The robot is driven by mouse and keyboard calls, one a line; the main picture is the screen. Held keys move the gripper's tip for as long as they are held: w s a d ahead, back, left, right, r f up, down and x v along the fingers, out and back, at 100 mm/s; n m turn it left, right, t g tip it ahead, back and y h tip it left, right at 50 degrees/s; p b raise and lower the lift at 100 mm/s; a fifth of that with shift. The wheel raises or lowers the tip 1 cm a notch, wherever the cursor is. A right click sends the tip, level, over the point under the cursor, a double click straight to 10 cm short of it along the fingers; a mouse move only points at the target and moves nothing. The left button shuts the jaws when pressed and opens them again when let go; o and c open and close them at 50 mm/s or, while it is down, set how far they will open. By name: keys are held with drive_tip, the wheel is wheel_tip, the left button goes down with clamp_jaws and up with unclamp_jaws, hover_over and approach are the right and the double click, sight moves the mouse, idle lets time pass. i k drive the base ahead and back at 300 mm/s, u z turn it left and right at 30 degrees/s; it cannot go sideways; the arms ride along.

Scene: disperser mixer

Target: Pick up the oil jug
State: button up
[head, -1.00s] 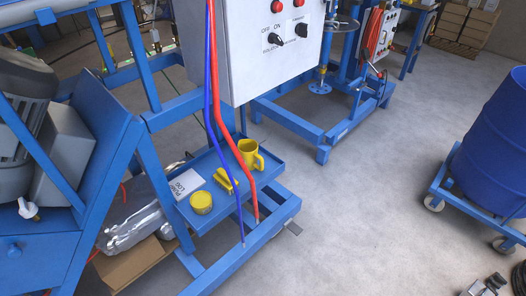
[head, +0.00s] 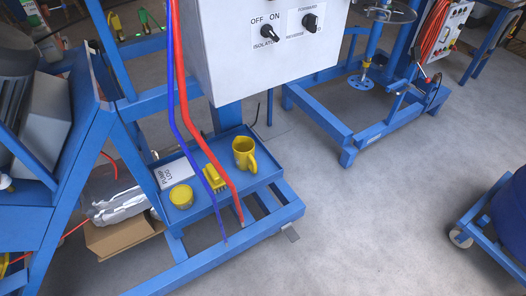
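A yellow jug (head: 244,154) with a handle on its right side stands upright on the right part of a blue tray (head: 268,172), low on a blue frame. I take it for the oil jug. A yellow brush (head: 214,178) and a round yellow tub (head: 181,196) sit to its left on the same tray. A white pump log sheet (head: 174,173) lies behind the tub. My gripper is not in view.
A red hose (head: 205,140) and a blue hose (head: 184,140) hang in front of the tray. A control box (head: 258,52) overhangs it. The concrete floor (head: 370,220) to the right is open, with a blue drum dolly (head: 490,240) at the far right.

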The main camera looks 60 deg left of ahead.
sight(243, 147)
drive_tip(key=i, duration=0.85)
drive_tip(key=u, duration=4.3)
drive_tip(key=i, duration=0.1)
drive_tip(key=z, duration=2.35)
drive_tip(key=k, duration=0.3)
drive_tip(key=u, duration=2.4)
